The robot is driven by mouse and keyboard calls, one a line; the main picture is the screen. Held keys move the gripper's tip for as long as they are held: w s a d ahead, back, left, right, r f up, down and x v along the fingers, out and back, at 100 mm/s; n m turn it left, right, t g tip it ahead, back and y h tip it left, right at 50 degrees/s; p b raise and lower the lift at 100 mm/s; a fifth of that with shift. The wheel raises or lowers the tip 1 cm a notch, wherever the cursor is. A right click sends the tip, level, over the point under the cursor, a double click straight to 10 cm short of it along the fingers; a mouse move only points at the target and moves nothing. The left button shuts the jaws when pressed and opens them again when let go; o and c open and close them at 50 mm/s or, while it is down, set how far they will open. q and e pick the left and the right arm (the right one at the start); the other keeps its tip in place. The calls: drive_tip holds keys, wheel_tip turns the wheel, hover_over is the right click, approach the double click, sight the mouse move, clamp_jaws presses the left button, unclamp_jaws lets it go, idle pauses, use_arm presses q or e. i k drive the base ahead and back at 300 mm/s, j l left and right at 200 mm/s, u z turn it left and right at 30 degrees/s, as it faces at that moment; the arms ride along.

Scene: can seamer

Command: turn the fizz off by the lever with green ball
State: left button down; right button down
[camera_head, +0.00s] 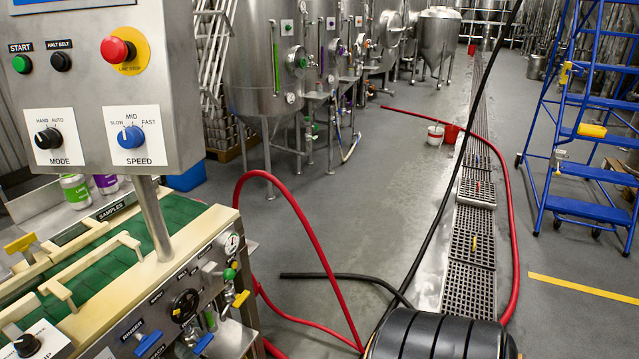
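The lever with the green ball (229,274) is on the front panel (196,283) of the seamer at the lower left, below a round pressure gauge (231,243). The ball sits at the panel's right end, just above a yellow handle (241,298). The lever's arm is short and mostly hidden, so its exact angle is hard to tell. A label is by it, too small to read.
A control box (95,75) on a post (153,215) stands over the green belt (120,262). Blue handles (148,343) and a black knob (184,306) share the front panel. A red hose (300,230) loops close to its right. Open floor (370,200) lies beyond.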

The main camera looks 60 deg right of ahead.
sight(229, 274)
drive_tip(key=z, duration=1.35)
